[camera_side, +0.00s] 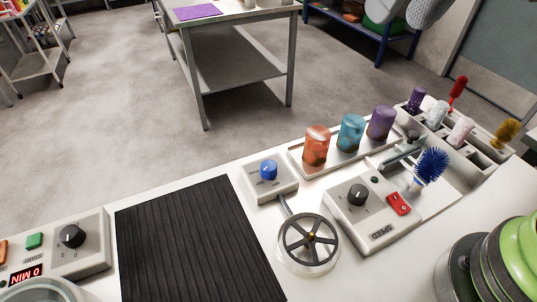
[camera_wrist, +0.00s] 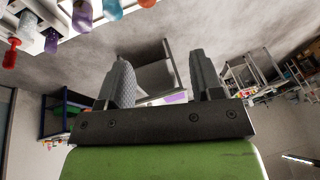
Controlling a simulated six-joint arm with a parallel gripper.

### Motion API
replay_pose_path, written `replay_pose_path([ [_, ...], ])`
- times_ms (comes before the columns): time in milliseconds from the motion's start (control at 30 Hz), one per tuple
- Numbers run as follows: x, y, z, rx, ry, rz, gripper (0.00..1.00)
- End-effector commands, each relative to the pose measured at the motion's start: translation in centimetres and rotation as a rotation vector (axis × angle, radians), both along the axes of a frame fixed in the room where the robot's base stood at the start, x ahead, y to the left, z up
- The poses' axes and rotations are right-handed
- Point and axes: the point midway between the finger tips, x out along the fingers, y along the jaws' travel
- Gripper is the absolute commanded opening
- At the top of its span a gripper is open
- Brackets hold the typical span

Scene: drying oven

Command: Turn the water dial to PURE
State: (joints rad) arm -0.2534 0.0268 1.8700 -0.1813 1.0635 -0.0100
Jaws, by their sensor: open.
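The blue dial (camera_side: 268,170) sits on a small pale box (camera_side: 273,186) near the back edge of the white bench, in the side view. Its markings are too small to read. I cannot tell which other label it points at. My gripper (camera_wrist: 157,85) shows in the wrist view with its two grey fingers apart and nothing between them. It faces out over the room, away from the dial, which is not in that view. In the side view only a green and black part of my arm (camera_side: 515,260) shows at the lower right; the fingers are out of frame.
A spoked handwheel (camera_side: 309,244) stands in front of the dial box. A speed control box (camera_side: 372,215) is to its right. Orange, teal and purple jars (camera_side: 351,133) stand in a tray behind. A black ribbed mat (camera_side: 190,245) lies left. Brushes (camera_side: 431,165) stand in a rack at right.

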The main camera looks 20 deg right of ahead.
Motion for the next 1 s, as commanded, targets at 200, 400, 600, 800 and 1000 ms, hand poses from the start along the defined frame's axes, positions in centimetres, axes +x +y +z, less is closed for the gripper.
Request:
replay_pose_path([
  [200,5.4,5.3,-5.6,-0.098,0.126,0.138,0.6],
  [400,7.8,10.0,-12.4,-0.191,0.215,0.249,0.6],
  [600,8.1,12.6,-17.2,-0.252,0.261,0.312,0.6],
  [800,8.1,13.1,-19.0,-0.269,0.273,0.326,0.6],
  [1000,8.1,12.8,-22.3,-0.269,0.276,0.326,0.6],
])
